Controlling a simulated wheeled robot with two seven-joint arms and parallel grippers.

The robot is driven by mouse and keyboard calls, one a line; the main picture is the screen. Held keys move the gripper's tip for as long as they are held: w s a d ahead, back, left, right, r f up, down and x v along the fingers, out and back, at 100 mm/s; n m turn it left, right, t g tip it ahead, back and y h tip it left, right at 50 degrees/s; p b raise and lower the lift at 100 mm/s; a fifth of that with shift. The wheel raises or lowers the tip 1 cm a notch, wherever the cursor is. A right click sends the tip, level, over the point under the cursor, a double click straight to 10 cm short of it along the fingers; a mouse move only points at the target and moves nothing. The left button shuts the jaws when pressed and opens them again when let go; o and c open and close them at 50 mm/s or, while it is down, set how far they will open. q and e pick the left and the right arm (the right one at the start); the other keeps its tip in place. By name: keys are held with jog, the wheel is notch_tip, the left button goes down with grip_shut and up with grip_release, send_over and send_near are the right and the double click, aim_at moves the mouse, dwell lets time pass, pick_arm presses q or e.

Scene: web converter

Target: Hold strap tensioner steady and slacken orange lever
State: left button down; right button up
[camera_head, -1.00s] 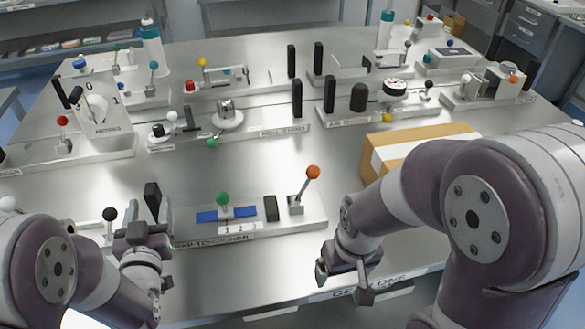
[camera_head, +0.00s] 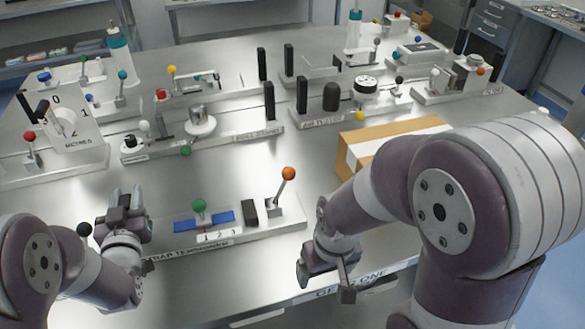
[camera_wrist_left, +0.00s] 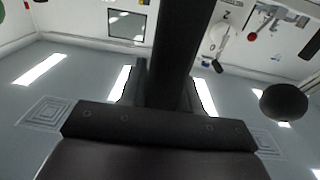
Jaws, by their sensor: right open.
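The strap tensioner's base (camera_head: 235,233) lies near the front of the table. It carries a blue strip (camera_head: 222,216) with a green-knobbed lever (camera_head: 199,206), a black block (camera_head: 249,209) and an orange-knobbed lever (camera_head: 288,174) that leans right. My left gripper (camera_head: 126,197) is at the base's left end, where its jaws hide most of a black post. In the left wrist view the dark post (camera_wrist_left: 180,50) stands between the fingers; whether they press on it is unclear. My right gripper (camera_head: 325,283) is open and empty, in front of and below the orange lever.
A cardboard box (camera_head: 385,140) stands behind my right arm. Behind the tensioner are other fixtures, including a dial block (camera_head: 68,125) and a metal cylinder on a round base (camera_head: 199,122). A black ball knob (camera_head: 84,230) is close to my left arm. Bare table lies behind the tensioner.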

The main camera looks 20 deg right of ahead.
pick_arm(q)
jog(key=shift+r, duration=0.1)
jog(key=shift+s+f+b, duration=0.1)
jog(key=shift+f+b, duration=0.25)
jog(key=shift+b, duration=0.1)
pick_arm(e)
jog(key=shift+s+f, duration=0.1)
jog(key=shift+f, duration=0.3)
